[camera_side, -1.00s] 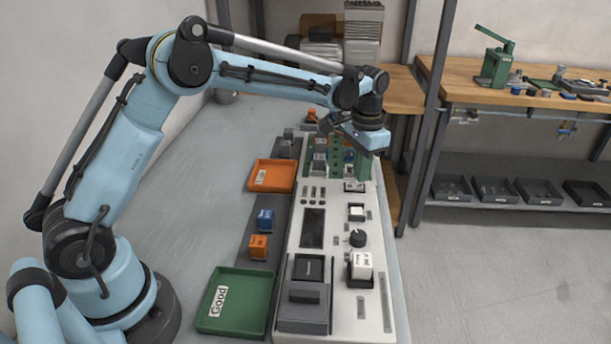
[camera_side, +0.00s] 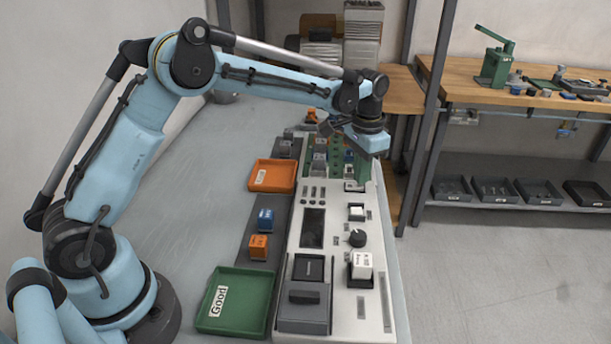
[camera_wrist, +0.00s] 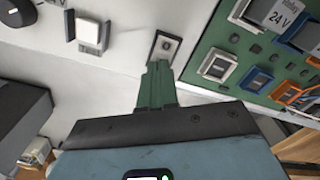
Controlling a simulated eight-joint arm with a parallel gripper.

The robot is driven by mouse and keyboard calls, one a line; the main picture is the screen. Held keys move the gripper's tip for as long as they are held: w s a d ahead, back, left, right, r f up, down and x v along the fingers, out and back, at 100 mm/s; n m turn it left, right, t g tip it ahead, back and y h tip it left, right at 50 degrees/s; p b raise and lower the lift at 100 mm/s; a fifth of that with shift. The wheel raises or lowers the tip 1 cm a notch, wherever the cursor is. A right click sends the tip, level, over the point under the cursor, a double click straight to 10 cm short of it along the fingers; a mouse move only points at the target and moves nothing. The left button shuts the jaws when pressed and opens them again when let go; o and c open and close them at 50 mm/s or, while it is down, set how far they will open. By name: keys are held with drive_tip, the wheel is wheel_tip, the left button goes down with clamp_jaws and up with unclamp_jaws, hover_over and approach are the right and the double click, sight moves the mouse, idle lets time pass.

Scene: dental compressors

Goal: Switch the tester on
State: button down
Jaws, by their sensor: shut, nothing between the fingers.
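The tester is the long pale console (camera_side: 343,312) with a dark screen (camera_side: 313,228), a black knob (camera_side: 357,238) and other controls. My gripper (camera_side: 357,182) points down over its far right part, its green fingers pressed together and empty. In the wrist view the shut fingertips (camera_wrist: 158,66) are close to a small switch on a dark framed plate (camera_wrist: 165,48). The fingers partly cover the plate's lower edge, and I cannot tell whether they touch the switch.
A green board (camera_wrist: 237,60) with several relay blocks stands close to the right of the fingers. An orange tray (camera_side: 251,187), a blue block (camera_side: 265,220), an orange block (camera_side: 258,246) and a green "Good" tray (camera_side: 207,327) lie left of the console. A white block (camera_side: 361,262) sits near the front.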

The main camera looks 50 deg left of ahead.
drive_tip(key=shift+f, duration=0.6)
idle(0.3)
drive_tip(key=shift+r, duration=3.55)
drive_tip(key=s+a+r+n+t, duration=0.1)
drive_tip(key=s+r+t, duration=0.2)
drive_tip(key=s+r, duration=0.5)
drive_tip(key=s+a+f+n+t, duration=0.1)
drive_tip(key=s+f+t, duration=0.3)
drive_tip(key=s, duration=1)
wheel_tip(320, 180, down, 2)
drive_tip(key=shift+a+f+n, duration=0.2)
drive_tip(key=shift+n, duration=0.3)
